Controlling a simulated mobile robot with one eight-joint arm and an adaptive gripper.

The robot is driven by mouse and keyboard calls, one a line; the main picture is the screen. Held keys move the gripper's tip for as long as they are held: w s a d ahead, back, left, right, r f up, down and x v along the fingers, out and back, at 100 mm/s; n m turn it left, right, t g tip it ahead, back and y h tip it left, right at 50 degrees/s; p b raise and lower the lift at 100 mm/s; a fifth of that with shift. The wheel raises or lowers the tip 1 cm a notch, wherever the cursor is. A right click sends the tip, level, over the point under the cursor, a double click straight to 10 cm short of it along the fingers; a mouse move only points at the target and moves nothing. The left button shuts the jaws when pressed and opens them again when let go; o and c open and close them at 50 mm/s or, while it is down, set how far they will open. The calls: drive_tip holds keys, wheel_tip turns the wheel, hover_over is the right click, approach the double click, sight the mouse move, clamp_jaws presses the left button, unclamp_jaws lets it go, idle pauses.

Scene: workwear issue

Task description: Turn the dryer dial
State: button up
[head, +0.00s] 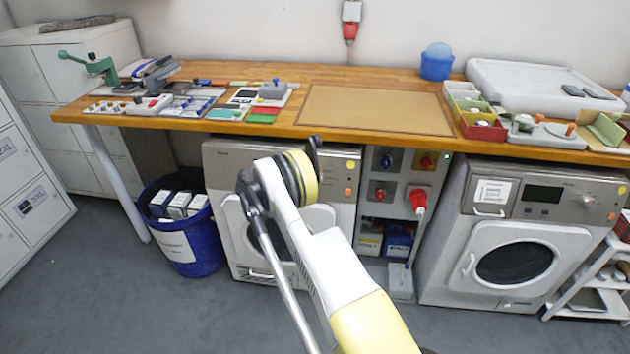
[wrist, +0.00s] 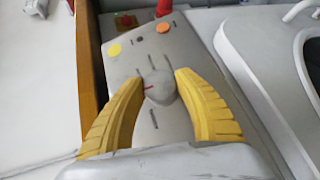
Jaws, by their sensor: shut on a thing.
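The dryer dial (wrist: 160,87) is a round grey knob with a red mark, on the grey control panel (wrist: 135,60) of a front-loading machine in the wrist view. My gripper (wrist: 160,84) has its two yellow fingers shut on the dial, one on each side. In the head view my arm reaches to the left machine (head: 228,158) under the worktop and hides its dial and part of its door. An orange dot (wrist: 164,27) and a yellow dot (wrist: 114,50) sit on the panel beyond the dial.
The wooden worktop (head: 290,130) overhangs the panel closely; its edge (wrist: 92,85) runs beside my left finger in the wrist view. A socket panel with a red plug (head: 418,198) stands right of the machine. A second machine (head: 515,235) is farther right. A blue bin (head: 185,240) stands left.

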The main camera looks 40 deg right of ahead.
drive_tip(key=shift+f, duration=0.1)
idle(0.4)
drive_tip(key=o, duration=1.2)
drive_tip(key=shift+d, duration=0.1)
drive_tip(key=v, duration=1.2)
